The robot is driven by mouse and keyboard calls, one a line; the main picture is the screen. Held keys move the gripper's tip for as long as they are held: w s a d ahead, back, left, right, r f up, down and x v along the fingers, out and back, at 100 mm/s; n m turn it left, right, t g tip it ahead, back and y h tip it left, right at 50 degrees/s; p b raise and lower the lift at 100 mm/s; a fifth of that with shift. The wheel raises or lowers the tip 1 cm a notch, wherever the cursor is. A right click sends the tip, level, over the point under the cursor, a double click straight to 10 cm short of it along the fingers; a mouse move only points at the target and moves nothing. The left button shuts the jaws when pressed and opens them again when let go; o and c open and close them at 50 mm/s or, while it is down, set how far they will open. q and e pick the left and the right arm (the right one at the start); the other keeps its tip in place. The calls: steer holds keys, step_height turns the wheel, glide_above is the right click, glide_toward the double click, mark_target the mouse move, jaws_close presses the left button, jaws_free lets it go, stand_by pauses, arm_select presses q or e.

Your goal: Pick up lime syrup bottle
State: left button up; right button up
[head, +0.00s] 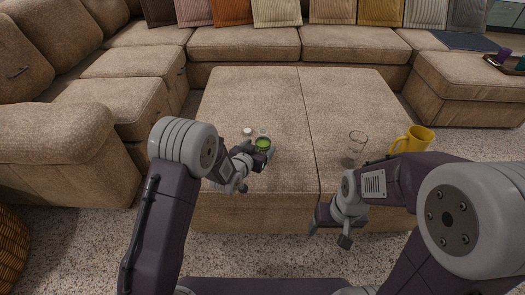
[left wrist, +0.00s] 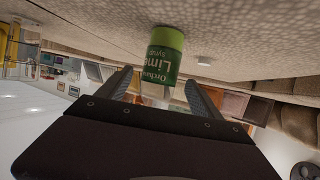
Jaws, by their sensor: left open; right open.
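The lime syrup bottle (head: 263,143) stands on the near left part of the tan ottoman (head: 240,100); its green top shows past my left gripper. In the left wrist view, which looks upside down, the green bottle (left wrist: 164,45) shows its "Lime syrup" label between the lines of the two fingers. My left gripper (head: 258,155) is open, right at the bottle, with its fingers apart on either side; I cannot tell whether they touch it. My right gripper (head: 328,226) is open and empty, in front of the ottoman's near edge, well away from the bottle.
A small white round piece (head: 248,131) lies just behind the bottle. The ottoman's far part is clear. A tray (head: 502,66) sits far right.

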mark_target(266, 142)
arm_select(q)
steer(key=shift+x, duration=0.8)
steer(key=b+x, duration=0.4)
steer(key=shift+w+d+f, duration=0.1)
steer(key=shift+w+f, duration=0.05)
steer(key=shift+f, duration=0.35)
steer(key=shift+w+d, duration=0.1)
steer(key=shift+w, duration=0.15)
steer(key=shift+r, duration=0.15)
arm_select(e)
step_height(266, 142, down, 5)
steer(key=shift+f, duration=0.1)
arm_select(q)
jaws_close()
steer(key=shift+r+p, duration=0.35)
steer(key=shift+r, duration=0.2)
steer(key=r+p, duration=0.2)
steer(key=r, duration=0.1)
steer(key=d+r+p, duration=0.1)
steer(key=shift+s+r+p, duration=0.2)
steer(key=shift+s+p, duration=0.1)
steer(key=s+d+r+p, duration=0.5)
steer(key=s+d, duration=0.1)
steer(key=d, duration=0.2)
steer(key=shift+s+r, duration=0.3)
steer(key=shift+s, duration=0.1)
arm_select(e)
step_height(266, 142, up, 10)
